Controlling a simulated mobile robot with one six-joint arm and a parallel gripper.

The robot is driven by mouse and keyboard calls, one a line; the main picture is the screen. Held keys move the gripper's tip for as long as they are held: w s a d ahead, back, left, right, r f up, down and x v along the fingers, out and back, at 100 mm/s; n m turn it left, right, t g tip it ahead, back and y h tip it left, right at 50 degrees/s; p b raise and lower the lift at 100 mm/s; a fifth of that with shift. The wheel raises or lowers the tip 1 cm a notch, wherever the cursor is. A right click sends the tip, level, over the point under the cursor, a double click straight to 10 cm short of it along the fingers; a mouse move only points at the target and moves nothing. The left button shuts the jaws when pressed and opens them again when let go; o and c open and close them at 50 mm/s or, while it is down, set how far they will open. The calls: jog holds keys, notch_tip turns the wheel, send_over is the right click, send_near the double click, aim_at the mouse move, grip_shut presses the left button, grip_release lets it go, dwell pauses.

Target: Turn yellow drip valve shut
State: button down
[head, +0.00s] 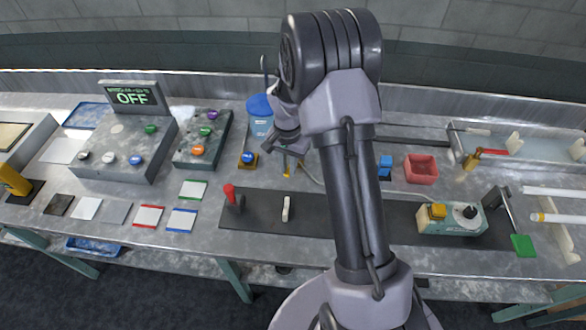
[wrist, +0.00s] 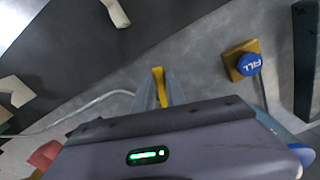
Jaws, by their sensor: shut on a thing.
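The yellow drip valve (wrist: 160,88) shows in the wrist view as a narrow yellow piece between the two fingers of my gripper (wrist: 163,92). My gripper is shut on it. In the head view, a bit of the yellow valve (head: 287,171) shows below my gripper (head: 290,157), just right of the blue button. My wrist and arm hide most of the area around it. A pale thin tube (wrist: 95,102) runs off to the left from near the valve in the wrist view. Whether the valve is turned open or shut cannot be told.
A blue button on a yellow base (head: 247,161) stands left of my gripper, labelled FILL in the wrist view (wrist: 243,62). A blue container (head: 260,118) stands behind. A panel reading OFF (head: 132,97) is at left. A red box (head: 421,168) is to the right.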

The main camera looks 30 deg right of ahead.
jog(key=w+m, duration=0.1)
jog(key=w+a+m+b, duration=0.1)
jog(key=m, duration=0.2)
jog(key=shift+w+a+m+b, duration=0.25)
jog(key=shift+w+m+b, duration=0.05)
jog(key=shift+w+b, duration=0.1)
jog(key=w+m, duration=0.1)
jog(key=m, duration=0.1)
jog(key=w+m+b, duration=0.1)
jog(key=w+m, duration=0.1)
jog(key=shift+a+m, duration=0.1)
jog(key=shift+m, duration=0.2)
jog(key=w+m, duration=0.2)
jog(key=m, duration=0.1)
jog(key=shift+d+b, duration=0.25)
jog(key=shift+b, duration=0.15)
jog(key=shift+w+d+m, duration=0.4)
jog(key=shift+w+m, duration=0.25)
jog(key=shift+m, duration=0.55)
jog(key=c, duration=1.4)
grip_release()
jog(key=shift+o, duration=0.2)
jog(key=shift+r, duration=0.1)
notch_tip(320, 180, up, 17)
jog(key=p, duration=0.5)
jog(key=shift+r, duration=0.15)
